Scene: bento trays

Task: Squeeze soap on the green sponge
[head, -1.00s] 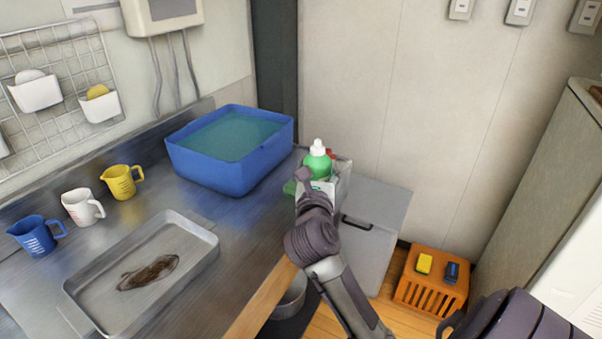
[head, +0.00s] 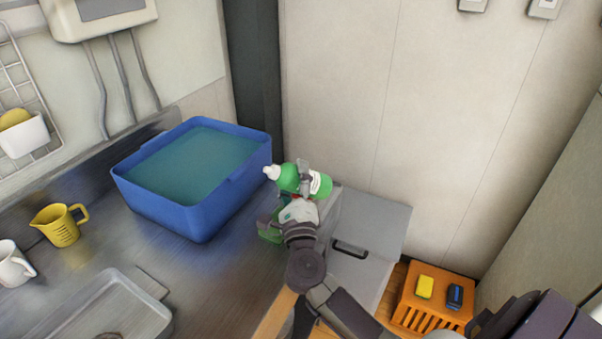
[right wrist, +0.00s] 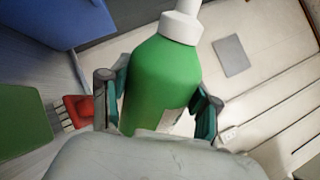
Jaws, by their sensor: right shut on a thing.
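A green soap bottle (head: 318,185) with a white cap is held in my right gripper (head: 304,185). In the head view the bottle is tipped nearly onto its side, cap pointing left. The right wrist view shows the bottle (right wrist: 163,85) between the two fingers of the gripper (right wrist: 160,105), which is shut on it. The green sponge (head: 270,232) lies on the counter, left of and below the bottle, partly hidden by my gripper. It also shows in the right wrist view (right wrist: 22,125) at the left edge. The bottle is apart from the sponge. My left gripper is not in view.
A blue tub (head: 178,205) of water stands left of the bottle on the metal counter. A yellow measuring cup (head: 60,226) and a metal tray (head: 150,318) are farther left. A red brush (right wrist: 80,108) lies near the sponge. An orange crate (head: 405,318) stands lower right.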

